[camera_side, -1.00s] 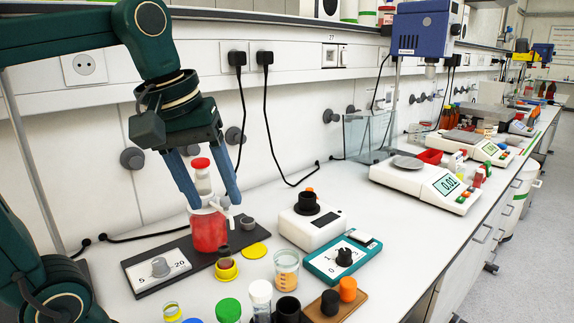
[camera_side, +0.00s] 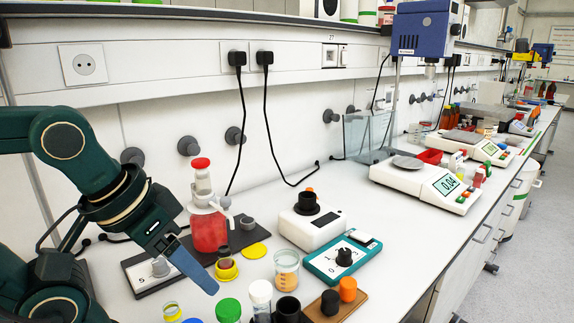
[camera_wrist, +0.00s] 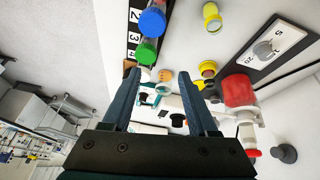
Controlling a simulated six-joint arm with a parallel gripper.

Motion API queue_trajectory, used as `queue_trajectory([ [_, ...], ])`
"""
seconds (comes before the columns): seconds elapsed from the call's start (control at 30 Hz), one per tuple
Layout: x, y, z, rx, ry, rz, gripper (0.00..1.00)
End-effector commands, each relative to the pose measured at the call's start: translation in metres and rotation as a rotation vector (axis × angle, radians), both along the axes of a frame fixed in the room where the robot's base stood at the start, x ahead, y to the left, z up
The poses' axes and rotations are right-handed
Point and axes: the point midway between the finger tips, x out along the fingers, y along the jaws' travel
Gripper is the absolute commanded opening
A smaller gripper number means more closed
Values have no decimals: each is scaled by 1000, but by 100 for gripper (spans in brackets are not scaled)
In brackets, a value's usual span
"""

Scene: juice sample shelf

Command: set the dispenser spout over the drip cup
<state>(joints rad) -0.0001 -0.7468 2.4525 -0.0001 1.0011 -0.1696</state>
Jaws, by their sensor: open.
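The dispenser (camera_side: 209,232) is a bottle of red liquid with a white pump and red top, upright on a dark base board. Its white spout (camera_side: 228,212) points to the right of the bottle in the side view. A yellow cup with dark red contents (camera_side: 227,269), seemingly the drip cup, stands in front of the bottle; the spout looks off to its side. The wrist view shows the bottle (camera_wrist: 239,90) and yellow cup (camera_wrist: 207,70) right of my fingers. My gripper (camera_wrist: 160,90) is open and empty, left of and nearer than the dispenser in the side view (camera_side: 188,268).
A dial plate (camera_side: 158,272) lies left on the board, with a yellow lid (camera_side: 253,251) and grey cap (camera_side: 247,223) near the bottle. In front stand a beaker (camera_side: 287,270), a green-capped jar (camera_side: 228,310) and a white-capped vial (camera_side: 261,295). A white device (camera_side: 313,229) stands right.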

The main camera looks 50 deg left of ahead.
Motion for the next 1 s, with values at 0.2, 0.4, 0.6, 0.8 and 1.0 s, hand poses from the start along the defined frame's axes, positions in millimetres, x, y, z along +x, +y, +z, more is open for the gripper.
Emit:
queue_trajectory([
  [0.2, -1, 0, -3, 7, 0, -15, 59],
  [0.4, -1, 0, -3, 9, 3, -20, 29],
  [0.6, 6, 5, 21, 35, 14, -55, 0],
  [0.8, 32, 44, 65, 59, 35, 68, 0],
  [1.0, 47, 94, 91, 61, 57, 246, 0],
])
